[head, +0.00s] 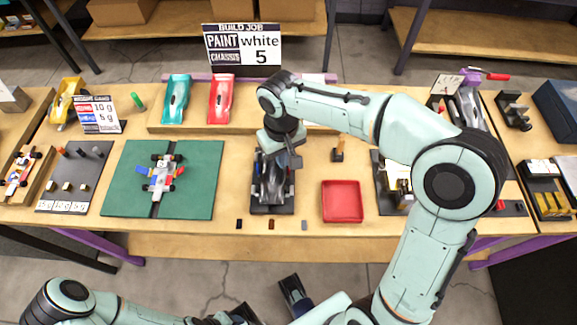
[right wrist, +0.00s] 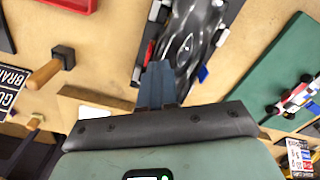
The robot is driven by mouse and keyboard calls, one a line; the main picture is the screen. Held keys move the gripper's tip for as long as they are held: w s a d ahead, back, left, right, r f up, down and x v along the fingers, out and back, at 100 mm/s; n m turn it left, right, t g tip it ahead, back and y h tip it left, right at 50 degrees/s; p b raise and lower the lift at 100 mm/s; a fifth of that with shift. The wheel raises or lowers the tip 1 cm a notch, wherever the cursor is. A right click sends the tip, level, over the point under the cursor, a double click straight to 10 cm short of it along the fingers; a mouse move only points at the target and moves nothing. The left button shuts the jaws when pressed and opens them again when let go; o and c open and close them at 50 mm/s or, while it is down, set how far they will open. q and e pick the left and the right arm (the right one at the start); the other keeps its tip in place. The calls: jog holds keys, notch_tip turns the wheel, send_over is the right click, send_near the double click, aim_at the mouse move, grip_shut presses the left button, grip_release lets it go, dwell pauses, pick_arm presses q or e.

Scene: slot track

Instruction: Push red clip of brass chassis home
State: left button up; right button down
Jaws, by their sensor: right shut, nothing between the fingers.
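The chassis under my right gripper carries a dark grey, shiny car body (head: 270,185) and sits on a black stand (head: 272,210). No brass colour shows on it. In the right wrist view the car body (right wrist: 190,45) has a red clip (right wrist: 149,52) on its left side and a blue clip (right wrist: 203,74) on its right. My right gripper (head: 293,160) is shut and empty. In the right wrist view its fingertips (right wrist: 157,70) are close beside the red clip; contact cannot be told. My left arm is low in the head view, and its finger state is unclear.
A green mat (head: 200,205) at left holds a pale chassis (head: 161,176) with red and blue clips. A red tray (head: 342,202) stands right of the stand. Teal (head: 176,98) and red (head: 221,98) car bodies lie behind. Small blocks lie along the front edge.

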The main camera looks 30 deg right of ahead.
pick_arm(q)
jog(key=shift+f, duration=0.3)
pick_arm(e)
jog(key=shift+f, duration=0.5)
pick_arm(q)
jog(key=shift+b, duration=0.3)
pick_arm(e)
jog(key=shift+s+d, duration=0.1)
jog(key=shift+d, duration=0.05)
pick_arm(q)
jog(key=shift+w+r+p, duration=0.25)
jog(key=shift+r+p, duration=0.7)
jog(key=shift+w+r+p, duration=0.2)
jog(key=shift+r+p, duration=0.7)
jog(key=shift+p, duration=0.05)
pick_arm(e)
jog(key=shift+r, duration=2.2)
pick_arm(q)
jog(key=shift+w+r+p, duration=0.35)
jog(key=shift+r+p, duration=0.35)
jog(key=shift+r, duration=0.1)
jog(key=shift+w+r+p, duration=0.3)
jog(key=shift+r+p, duration=0.4)
jog(key=shift+r, duration=0.05)
pick_arm(e)
jog(key=shift+r, duration=1.85)
pick_arm(q)
jog(key=shift+s+f, duration=0.1)
jog(key=shift+s, duration=0.05)
